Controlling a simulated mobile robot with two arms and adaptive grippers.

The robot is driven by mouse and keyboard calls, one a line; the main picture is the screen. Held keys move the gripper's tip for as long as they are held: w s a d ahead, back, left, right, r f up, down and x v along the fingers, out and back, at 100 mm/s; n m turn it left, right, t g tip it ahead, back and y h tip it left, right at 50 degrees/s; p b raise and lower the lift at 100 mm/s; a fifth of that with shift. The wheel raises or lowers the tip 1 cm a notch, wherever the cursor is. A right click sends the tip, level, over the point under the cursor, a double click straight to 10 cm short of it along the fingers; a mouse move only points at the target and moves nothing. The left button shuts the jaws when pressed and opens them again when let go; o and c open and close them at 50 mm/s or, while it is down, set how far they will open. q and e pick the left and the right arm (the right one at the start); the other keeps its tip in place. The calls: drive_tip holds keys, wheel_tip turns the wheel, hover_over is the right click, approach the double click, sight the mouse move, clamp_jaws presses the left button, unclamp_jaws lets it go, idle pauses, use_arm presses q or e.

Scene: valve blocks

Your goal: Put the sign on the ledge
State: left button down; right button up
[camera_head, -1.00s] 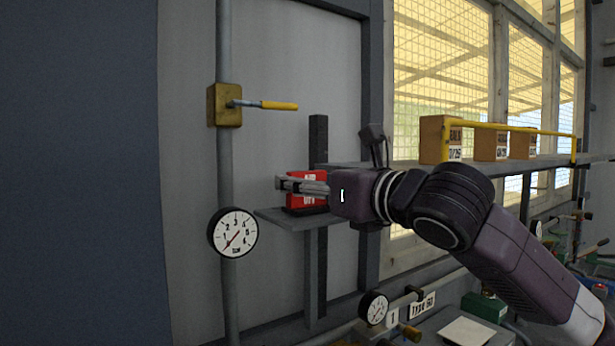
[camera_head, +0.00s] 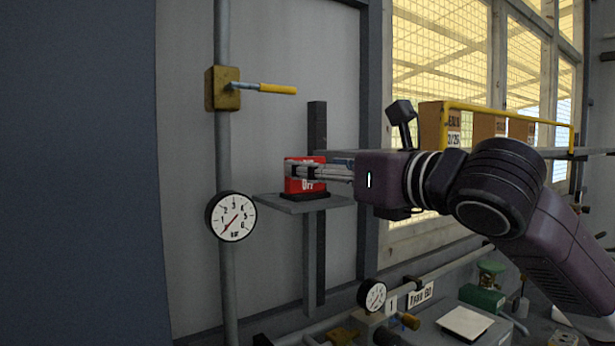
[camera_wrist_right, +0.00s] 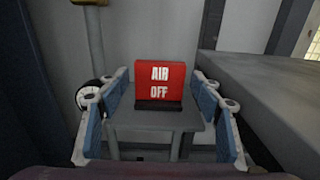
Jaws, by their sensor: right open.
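The red sign (camera_head: 305,178) reads AIR OFF in the right wrist view (camera_wrist_right: 160,84). It stands upright on its dark base on the small grey ledge (camera_head: 275,203), which also shows in the wrist view (camera_wrist_right: 128,118). My right gripper (camera_head: 300,170) reaches in from the right at the sign's height. In the wrist view its two blue-padded fingers (camera_wrist_right: 162,112) are spread wide, with the sign between and beyond them and a visible gap on each side. The fingers cover part of the sign in the head view. My left gripper is not in view.
A pipe with a pressure gauge (camera_head: 231,216) and a yellow-handled valve (camera_head: 262,89) runs left of the ledge. A dark post (camera_head: 317,125) rises behind the sign. A shelf with boxes (camera_head: 490,129) and a yellow rail is at right. A grey slab (camera_wrist_right: 265,95) flanks the gripper's right.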

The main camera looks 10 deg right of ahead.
drive_tip(key=b+v, duration=0.1)
drive_tip(key=v, duration=0.6)
drive_tip(key=shift+s+b, duration=0.15)
drive_tip(key=shift+b, duration=0.25)
drive_tip(key=shift+d, duration=0.1)
